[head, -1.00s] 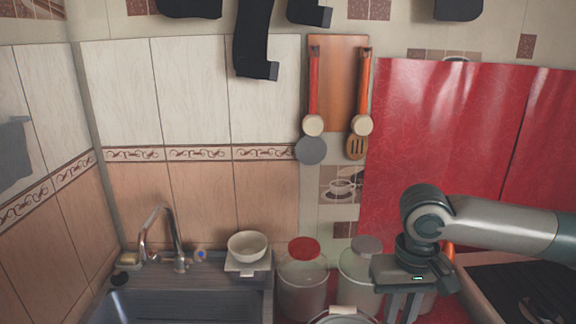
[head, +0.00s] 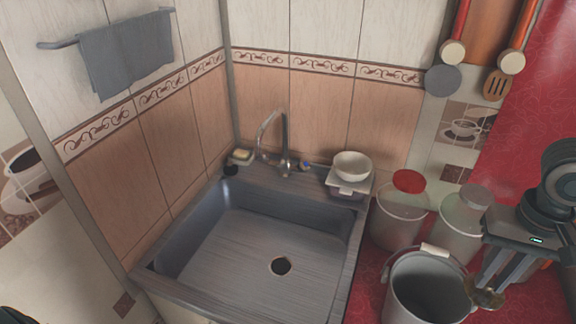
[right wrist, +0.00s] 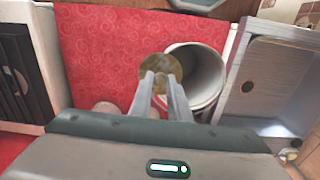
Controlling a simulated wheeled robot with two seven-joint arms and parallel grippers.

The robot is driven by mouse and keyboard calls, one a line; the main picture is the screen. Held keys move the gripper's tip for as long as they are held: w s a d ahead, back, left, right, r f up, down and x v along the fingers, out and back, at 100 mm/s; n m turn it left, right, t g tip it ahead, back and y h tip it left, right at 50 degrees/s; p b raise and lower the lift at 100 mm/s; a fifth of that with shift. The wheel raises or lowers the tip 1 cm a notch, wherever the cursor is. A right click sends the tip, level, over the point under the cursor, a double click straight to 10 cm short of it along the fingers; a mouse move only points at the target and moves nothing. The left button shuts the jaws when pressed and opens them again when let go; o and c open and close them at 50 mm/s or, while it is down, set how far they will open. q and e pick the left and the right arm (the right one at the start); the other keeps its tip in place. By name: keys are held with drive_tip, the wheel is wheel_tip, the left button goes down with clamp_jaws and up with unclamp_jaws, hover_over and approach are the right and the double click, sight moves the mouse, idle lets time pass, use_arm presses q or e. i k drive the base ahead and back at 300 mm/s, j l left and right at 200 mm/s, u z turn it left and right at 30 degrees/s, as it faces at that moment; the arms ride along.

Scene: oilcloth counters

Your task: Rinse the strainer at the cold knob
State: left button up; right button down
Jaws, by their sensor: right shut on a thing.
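The strainer, a small round brownish piece (head: 487,298), is in my right gripper (head: 494,284). The fingers are shut on its edge, above the red counter beside the grey bucket. In the right wrist view the strainer (right wrist: 157,68) shows at the fingertips (right wrist: 163,84), overlapping the bucket's rim in the picture. The cold knob (head: 306,165), with a blue mark, is at the back of the sink, right of the curved faucet (head: 284,160). My right gripper is well to the right of it.
The sink basin (head: 240,258) is empty, with a dark drain. The open bucket (head: 428,290) and lidded canisters (head: 402,212) stand between sink and right gripper. A white bowl (head: 352,164) sits behind the sink's right corner. Soap (head: 240,155) lies at the back left.

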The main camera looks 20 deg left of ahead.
sight(304, 166)
drive_tip(key=k+j, duration=0.25)
drive_tip(key=k, duration=0.15)
drive_tip(key=u, duration=1.7)
